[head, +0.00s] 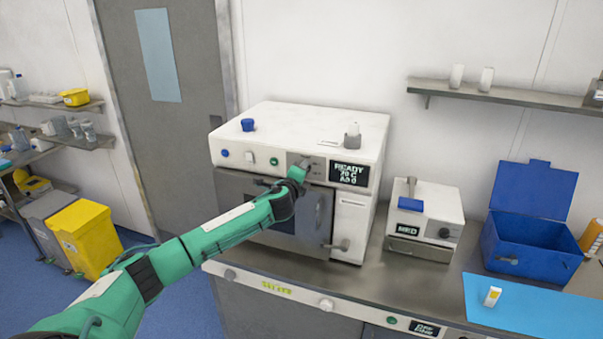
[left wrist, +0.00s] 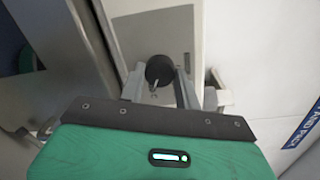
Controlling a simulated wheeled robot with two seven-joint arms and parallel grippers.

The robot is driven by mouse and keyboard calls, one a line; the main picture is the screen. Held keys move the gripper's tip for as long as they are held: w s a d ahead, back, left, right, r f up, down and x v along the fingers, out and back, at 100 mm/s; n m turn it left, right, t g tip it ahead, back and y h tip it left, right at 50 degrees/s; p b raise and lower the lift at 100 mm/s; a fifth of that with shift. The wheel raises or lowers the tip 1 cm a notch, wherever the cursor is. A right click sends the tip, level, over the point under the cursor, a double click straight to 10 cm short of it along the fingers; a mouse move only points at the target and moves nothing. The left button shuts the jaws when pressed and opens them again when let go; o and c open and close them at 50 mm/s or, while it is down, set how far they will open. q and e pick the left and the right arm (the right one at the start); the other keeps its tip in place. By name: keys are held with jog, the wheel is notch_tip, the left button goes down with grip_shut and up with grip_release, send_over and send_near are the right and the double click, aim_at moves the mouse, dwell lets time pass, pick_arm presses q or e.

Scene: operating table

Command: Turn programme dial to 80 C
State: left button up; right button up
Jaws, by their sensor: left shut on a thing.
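The white steriliser-like machine (head: 290,125) stands on the steel counter with its door shut. Its programme dial, a dark round knob (left wrist: 159,70), sits on a pale panel in the left wrist view. My left gripper (head: 300,168) is at the machine's front panel, left of the black display (head: 350,174). Its two fingers lie on either side of the knob and are shut on it. In the head view the gripper hides most of the dial. The display shows READY above smaller digits that are too blurred to read surely. My right gripper is not in view.
A door handle (head: 338,245) sticks out low on the machine's front. A smaller white device (head: 425,222), an open blue box (head: 530,245) and a blue mat (head: 500,312) with a small white bottle (head: 492,296) are to the right. A yellow bin (head: 85,238) stands left.

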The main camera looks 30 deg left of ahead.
pick_arm(q)
jog(key=shift+f, duration=0.1)
jog(key=o, duration=1)
jog(key=shift+s, duration=0.1)
jog(key=b+v, duration=0.6)
jog(key=v, duration=0.7)
jog(key=shift+s+d, duration=0.15)
jog(key=shift+s, duration=0.15)
